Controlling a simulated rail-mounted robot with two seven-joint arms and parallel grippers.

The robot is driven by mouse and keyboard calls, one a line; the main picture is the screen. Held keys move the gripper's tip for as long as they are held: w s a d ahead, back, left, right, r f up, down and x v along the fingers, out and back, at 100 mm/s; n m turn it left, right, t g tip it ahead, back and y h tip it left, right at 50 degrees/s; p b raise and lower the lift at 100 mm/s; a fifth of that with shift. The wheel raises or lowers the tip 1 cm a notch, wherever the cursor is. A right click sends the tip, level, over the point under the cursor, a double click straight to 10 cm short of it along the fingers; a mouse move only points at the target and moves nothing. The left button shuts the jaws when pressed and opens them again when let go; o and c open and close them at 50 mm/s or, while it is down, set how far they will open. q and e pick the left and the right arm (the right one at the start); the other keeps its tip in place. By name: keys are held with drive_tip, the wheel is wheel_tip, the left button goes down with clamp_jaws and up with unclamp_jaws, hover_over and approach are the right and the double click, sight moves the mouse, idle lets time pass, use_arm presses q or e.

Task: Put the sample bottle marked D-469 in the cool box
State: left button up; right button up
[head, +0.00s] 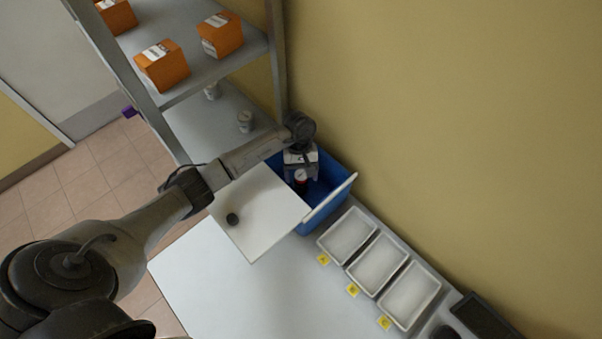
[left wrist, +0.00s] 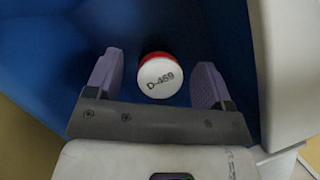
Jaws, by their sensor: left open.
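The cool box (head: 340,181) is blue, with its white lid (head: 257,212) swung open toward the left. The sample bottle (head: 301,176) is inside it, with a white cap and a red band. In the left wrist view the cap of the bottle (left wrist: 160,76) reads D-469. My left gripper (head: 300,171) is down at the box opening, above the bottle. Its two fingers stand apart on either side of the cap, with gaps showing on both sides. The lower part of the bottle is hidden. My right gripper is not in view.
A grey shelf rack (head: 195,82) with orange boxes (head: 163,66) and small cups (head: 245,121) stands behind the box. Three white trays (head: 378,263) with yellow letter tags line the wall side of the table (head: 220,290). The table's front is clear.

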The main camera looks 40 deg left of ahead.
use_arm(q)
drive_tip(key=shift+b+v, duration=0.35)
drive_tip(key=shift+v, duration=2.35)
drive_tip(key=shift+f, duration=0.1)
